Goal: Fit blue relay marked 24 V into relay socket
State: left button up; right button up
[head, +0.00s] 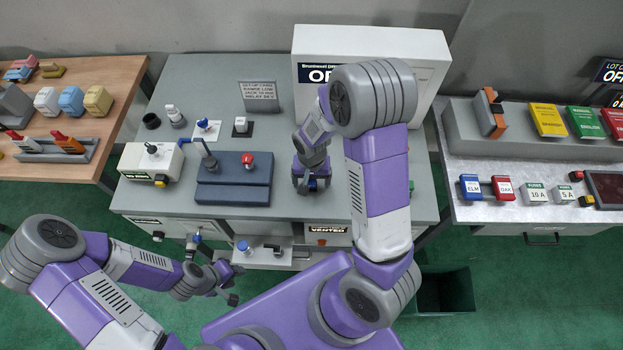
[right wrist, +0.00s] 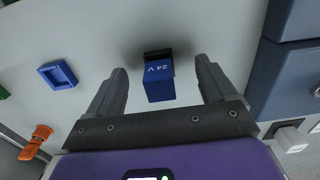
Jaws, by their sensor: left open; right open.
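The blue relay marked 24 V (right wrist: 158,83) shows in the right wrist view, between the fingers of my right gripper (right wrist: 161,75), with gaps on both sides. A dark part or opening (right wrist: 158,54) adjoins the relay's far end; I cannot tell whether the relay is seated in it. A hollow blue square frame (right wrist: 57,75) lies left of the relay; I cannot tell whether it is the relay socket. In the head view my right gripper (head: 311,184) is low over the bench, largely hidden by its wrist. My left gripper (head: 235,284) is open and empty before the bench front.
A dark blue block with a red knob (head: 248,161) stands left of my right gripper. A white cabinet (head: 425,50) stands behind. A white box with a lever (head: 151,163) is at the left of the grey bench (head: 200,80). Side tables flank it.

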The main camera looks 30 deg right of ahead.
jog(key=shift+r+p, duration=2.35)
jog(key=shift+r, duration=0.65)
